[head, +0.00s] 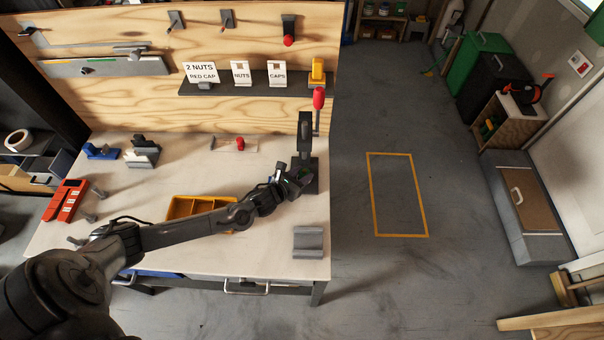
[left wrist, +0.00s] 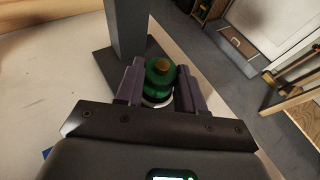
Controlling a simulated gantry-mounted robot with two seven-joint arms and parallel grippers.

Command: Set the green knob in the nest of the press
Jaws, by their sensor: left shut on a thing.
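The green knob (left wrist: 160,77) shows in the left wrist view between the two fingers of my left gripper (left wrist: 161,90). It has a brass-coloured centre on top. My left gripper is shut on it, at the press. A pale ring shows just under the knob; I cannot tell whether the knob touches it. The press (head: 305,140) stands at the right end of the workbench, with a dark column, a dark base and a red-handled lever. In the head view my left gripper (head: 300,178) is over the press base and mostly hides the knob. My right gripper is not in view.
A yellow tray (head: 180,208) lies partly behind my left arm. A grey block (head: 308,242) sits near the bench's front right corner. A red rack (head: 65,201) and blue and grey holders stand at the left. A shelf with labels (head: 200,72) runs along the back board.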

